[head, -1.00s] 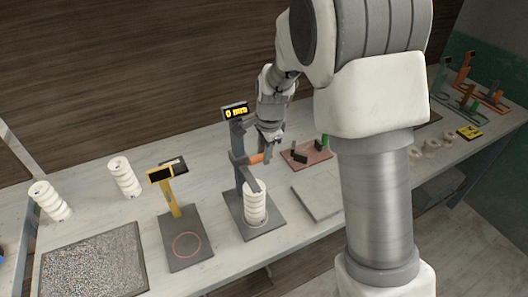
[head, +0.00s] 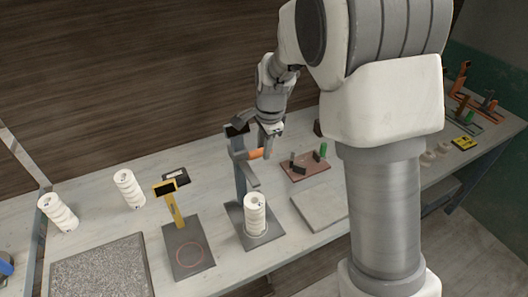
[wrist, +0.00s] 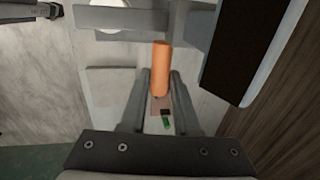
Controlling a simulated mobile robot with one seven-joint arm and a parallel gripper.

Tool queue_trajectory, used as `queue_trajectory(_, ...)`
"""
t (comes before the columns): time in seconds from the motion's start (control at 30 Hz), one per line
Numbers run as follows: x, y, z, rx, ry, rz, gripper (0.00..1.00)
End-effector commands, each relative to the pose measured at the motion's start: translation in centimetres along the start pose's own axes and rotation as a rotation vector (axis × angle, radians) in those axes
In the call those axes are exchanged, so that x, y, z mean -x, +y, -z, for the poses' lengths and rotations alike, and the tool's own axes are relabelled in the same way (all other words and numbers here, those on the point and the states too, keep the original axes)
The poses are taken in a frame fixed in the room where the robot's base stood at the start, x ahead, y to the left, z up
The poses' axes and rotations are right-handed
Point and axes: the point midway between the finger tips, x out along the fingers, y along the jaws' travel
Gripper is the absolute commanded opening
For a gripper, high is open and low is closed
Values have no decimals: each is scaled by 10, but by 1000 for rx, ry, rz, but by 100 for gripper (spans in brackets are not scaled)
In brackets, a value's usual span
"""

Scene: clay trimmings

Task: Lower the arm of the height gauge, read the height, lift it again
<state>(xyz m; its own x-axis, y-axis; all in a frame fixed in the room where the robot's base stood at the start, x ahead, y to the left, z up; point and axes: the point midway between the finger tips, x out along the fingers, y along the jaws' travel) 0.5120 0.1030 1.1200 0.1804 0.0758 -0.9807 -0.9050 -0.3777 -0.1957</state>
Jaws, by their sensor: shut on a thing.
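The height gauge has a dark grey-blue column (head: 240,181) on a flat grey base (head: 271,234). Its arm (head: 249,177) reaches out above a white ribbed stack (head: 255,217) that stands upright on the base; a small gap shows between arm and stack top. The gauge's display (head: 237,129) looks dark, with no reading visible. My gripper (head: 267,152) is shut on the orange handle (head: 256,154) of the gauge arm. In the wrist view the orange handle (wrist: 161,68) sits between the fingers of my gripper (wrist: 159,88).
A yellow gauge (head: 174,211) with an empty red-ringed base stands left. Two more white stacks (head: 130,188) (head: 58,212) and a speckled mat (head: 100,273) are farther left. A reddish board (head: 305,168) with small items and a bare grey slab (head: 320,206) lie right.

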Motion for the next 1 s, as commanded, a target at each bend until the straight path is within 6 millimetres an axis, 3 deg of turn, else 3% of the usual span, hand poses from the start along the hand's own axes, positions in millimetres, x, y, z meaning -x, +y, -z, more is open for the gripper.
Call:
queue_trajectory(0.03,16,-4,0,0,0,3,0)
queue_trajectory(0.1,22,-5,0,0,0,2,0)
queue_trajectory(0.47,26,-7,0,0,1,7,0)
queue_trajectory(0.5,26,-7,0,0,1,7,37)
queue_trajectory(0.63,25,-6,0,0,1,5,59)
queue_trajectory(1.0,28,-5,0,1,1,3,59)
